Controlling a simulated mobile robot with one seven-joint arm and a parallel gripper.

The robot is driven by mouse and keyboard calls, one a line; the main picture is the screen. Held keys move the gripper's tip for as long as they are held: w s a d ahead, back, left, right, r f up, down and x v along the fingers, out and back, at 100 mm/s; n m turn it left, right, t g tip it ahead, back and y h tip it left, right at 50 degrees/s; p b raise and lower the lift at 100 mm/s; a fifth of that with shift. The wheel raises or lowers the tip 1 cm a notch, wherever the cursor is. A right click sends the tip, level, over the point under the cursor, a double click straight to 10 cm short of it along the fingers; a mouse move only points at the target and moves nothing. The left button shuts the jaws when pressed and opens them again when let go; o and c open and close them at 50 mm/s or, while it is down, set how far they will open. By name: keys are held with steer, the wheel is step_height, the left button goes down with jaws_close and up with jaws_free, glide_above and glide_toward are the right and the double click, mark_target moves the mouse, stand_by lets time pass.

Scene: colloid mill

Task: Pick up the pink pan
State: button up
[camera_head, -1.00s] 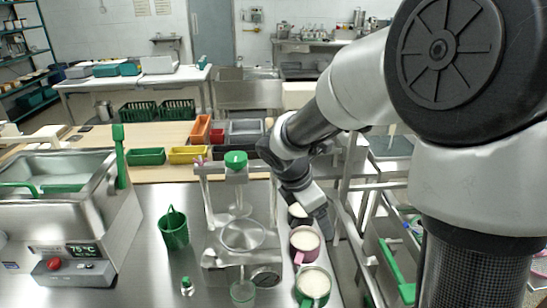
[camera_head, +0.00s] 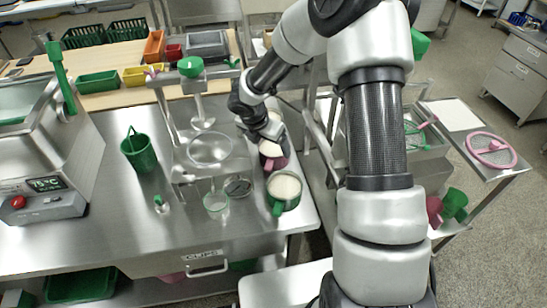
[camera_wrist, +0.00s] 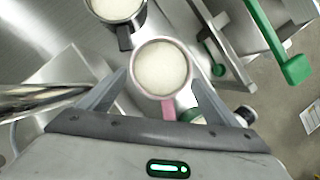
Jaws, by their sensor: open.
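The pink pan (camera_head: 271,160), filled with white contents, stands near the right edge of the steel table. In the wrist view the pink pan (camera_wrist: 187,68) lies between the two spread fingers of my gripper (camera_wrist: 158,80). Its pink handle (camera_wrist: 168,109) points toward the gripper body. The jaws are open; I cannot tell whether a finger touches the pan.
A green pan (camera_head: 284,188) with white contents stands just nearer than the pink one. A dark pan (camera_wrist: 124,30) is close by on the other side. The mill's glass hopper (camera_head: 210,148) and a green bucket (camera_head: 139,152) stand left. A metal rack (camera_head: 319,120) stands right.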

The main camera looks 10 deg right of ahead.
mark_target(273, 150)
steer(key=x, duration=0.5)
steer(key=shift+w+d+f+b, duration=0.2)
steer(key=shift+f+b, duration=0.05)
steer(key=shift+b, duration=0.05)
steer(key=c, duration=1.1)
